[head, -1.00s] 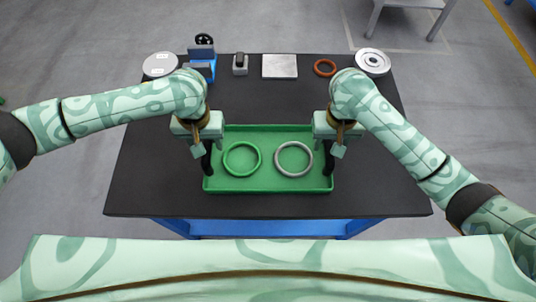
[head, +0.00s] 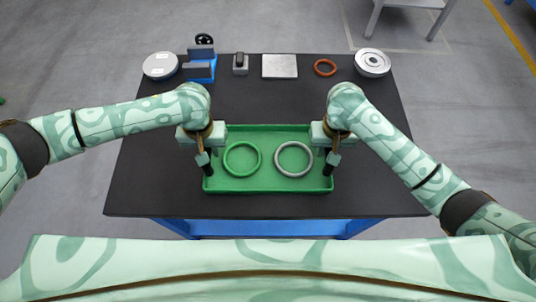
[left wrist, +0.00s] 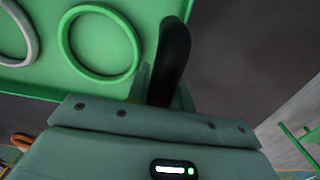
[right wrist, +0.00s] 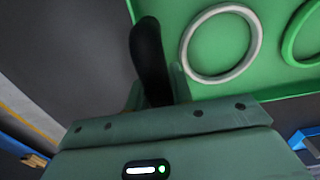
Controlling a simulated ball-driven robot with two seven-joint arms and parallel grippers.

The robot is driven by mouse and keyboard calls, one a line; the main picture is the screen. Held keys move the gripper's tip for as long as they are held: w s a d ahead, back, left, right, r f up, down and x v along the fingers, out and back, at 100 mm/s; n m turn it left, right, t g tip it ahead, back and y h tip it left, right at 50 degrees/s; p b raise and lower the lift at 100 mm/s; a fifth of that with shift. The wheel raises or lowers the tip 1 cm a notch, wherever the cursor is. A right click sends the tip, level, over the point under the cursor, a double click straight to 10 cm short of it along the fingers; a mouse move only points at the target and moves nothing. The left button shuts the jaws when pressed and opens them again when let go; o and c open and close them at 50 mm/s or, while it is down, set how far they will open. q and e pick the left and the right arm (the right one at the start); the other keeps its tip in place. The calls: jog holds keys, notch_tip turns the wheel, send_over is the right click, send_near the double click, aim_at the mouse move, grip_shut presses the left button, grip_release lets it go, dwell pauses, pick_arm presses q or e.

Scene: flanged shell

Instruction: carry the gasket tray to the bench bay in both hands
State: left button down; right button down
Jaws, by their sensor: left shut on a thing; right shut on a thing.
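The green gasket tray (head: 268,187) rests on the black bench top (head: 150,190), near its front edge. It holds a green ring (head: 242,173) and a pale grey ring (head: 279,170), side by side and flat. My left gripper (head: 206,168) is shut on the black handle at the tray's left end; this handle fills the left wrist view's centre (left wrist: 172,60). My right gripper (head: 329,168) is shut on the black handle at the right end, also large in the right wrist view (right wrist: 150,60). The fingertips are partly hidden. I cannot tell which place is the bench bay.
A grey table (head: 405,4) stands beyond.

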pick_arm(q)
jog(key=shift+r, duration=0.15)
pick_arm(e)
jog(key=shift+r, duration=0.15)
